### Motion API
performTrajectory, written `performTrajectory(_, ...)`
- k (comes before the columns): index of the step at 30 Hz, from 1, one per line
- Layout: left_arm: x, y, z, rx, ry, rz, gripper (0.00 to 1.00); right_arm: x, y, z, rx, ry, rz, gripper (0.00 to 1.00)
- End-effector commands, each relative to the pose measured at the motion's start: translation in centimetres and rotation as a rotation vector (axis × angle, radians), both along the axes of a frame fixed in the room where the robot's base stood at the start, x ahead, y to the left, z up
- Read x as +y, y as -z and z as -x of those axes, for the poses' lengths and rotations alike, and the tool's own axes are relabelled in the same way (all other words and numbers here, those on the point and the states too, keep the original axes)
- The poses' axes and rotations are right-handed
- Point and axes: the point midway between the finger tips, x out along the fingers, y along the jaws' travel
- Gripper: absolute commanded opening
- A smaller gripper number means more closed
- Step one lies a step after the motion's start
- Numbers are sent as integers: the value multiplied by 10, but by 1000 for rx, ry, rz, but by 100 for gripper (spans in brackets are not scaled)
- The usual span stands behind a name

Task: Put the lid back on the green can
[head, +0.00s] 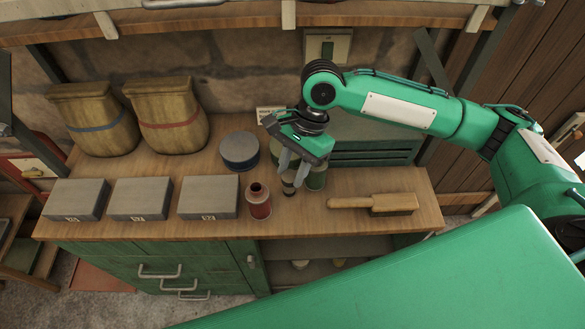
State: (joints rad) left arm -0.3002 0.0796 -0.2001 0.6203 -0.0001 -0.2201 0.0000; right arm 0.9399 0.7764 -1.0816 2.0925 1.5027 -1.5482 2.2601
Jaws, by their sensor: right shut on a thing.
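My right gripper (291,175) hangs over the workbench, pointing down, with its fingers shut on a small dark piece with a pale band, which looks like the lid (288,187). A green can (317,179) stands upright just right of the fingers, partly hidden by the gripper; its top is not clear to see. A red can (259,203) with an open neck stands just left of the held piece. I cannot tell whether the held piece touches anything below it. My left gripper is not in view.
Three grey boxes (208,197) line the front left of the workbench (335,221). A round blue-grey tin (239,151) and two tan sacks (169,115) stand behind. A wooden-handled brush (376,203) lies at the right. A shelf (240,17) runs above.

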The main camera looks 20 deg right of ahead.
Motion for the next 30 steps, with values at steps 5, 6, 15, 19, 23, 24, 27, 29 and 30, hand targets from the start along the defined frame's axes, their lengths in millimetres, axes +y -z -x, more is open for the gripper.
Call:
performTrajectory(5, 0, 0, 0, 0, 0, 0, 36, -3, 3, -1, 0, -36, 0, 11)
performTrajectory(6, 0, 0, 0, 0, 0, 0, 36, -5, 4, -2, 1, -62, 1, 11)
performTrajectory(15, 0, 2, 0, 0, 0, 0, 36, -39, 22, -10, 3, -496, 2, 11)
performTrajectory(19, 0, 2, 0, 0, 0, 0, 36, -56, 28, -13, 3, -714, 2, 11)
performTrajectory(23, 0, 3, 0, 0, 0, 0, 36, -71, 32, -14, 2, -891, 3, 11)
performTrajectory(24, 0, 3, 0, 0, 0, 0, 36, -74, 33, -15, 2, -934, 1, 11)
performTrajectory(27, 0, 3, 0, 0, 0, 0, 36, -80, 35, -15, 2, -1013, 1, 11)
performTrajectory(29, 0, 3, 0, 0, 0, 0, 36, -82, 35, -16, 1, -1042, 1, 11)
performTrajectory(30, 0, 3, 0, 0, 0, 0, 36, -83, 35, -16, 1, -1054, 0, 11)
